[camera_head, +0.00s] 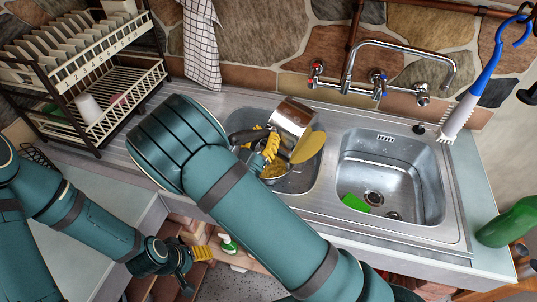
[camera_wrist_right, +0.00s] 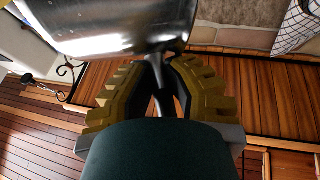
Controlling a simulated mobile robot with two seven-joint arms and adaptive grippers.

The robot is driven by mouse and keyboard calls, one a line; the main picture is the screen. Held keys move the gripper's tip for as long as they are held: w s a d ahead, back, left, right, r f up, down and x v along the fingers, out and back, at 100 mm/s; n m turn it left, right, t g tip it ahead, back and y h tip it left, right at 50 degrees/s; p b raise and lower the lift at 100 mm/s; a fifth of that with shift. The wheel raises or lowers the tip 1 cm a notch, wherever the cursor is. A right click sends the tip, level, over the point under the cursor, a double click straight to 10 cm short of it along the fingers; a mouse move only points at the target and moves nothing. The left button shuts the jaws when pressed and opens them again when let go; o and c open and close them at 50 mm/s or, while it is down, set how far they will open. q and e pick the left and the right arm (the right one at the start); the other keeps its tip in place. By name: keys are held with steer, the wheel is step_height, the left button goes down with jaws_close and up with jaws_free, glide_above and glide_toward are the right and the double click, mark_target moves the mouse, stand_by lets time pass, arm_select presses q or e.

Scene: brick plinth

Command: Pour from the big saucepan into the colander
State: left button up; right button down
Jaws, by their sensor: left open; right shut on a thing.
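The big saucepan (camera_head: 292,116) is a shiny steel pot tipped on its side above the left sink basin. A flat yellow surface (camera_head: 308,147) shows at its mouth, facing down and right. My right gripper (camera_head: 270,148) is shut on its handle; the wrist view shows the pan (camera_wrist_right: 110,28) above the fingers (camera_wrist_right: 160,95), with the handle between them. My left gripper (camera_head: 198,254) is open and empty, low in front of the counter.
The right basin (camera_head: 405,190) holds a green sponge (camera_head: 355,203). A chrome tap (camera_head: 400,45) stands behind the basins.

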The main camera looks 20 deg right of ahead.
steer(key=shift+w+a+f+n+t+y, duration=0.25)
steer(key=shift+w+a+n, duration=0.15)
steer(key=shift+n, duration=0.25)
steer(key=shift+w+a+f+n+t+y, duration=0.15)
steer(key=shift+w+a+f+n, duration=0.2)
steer(key=shift+n, duration=0.3)
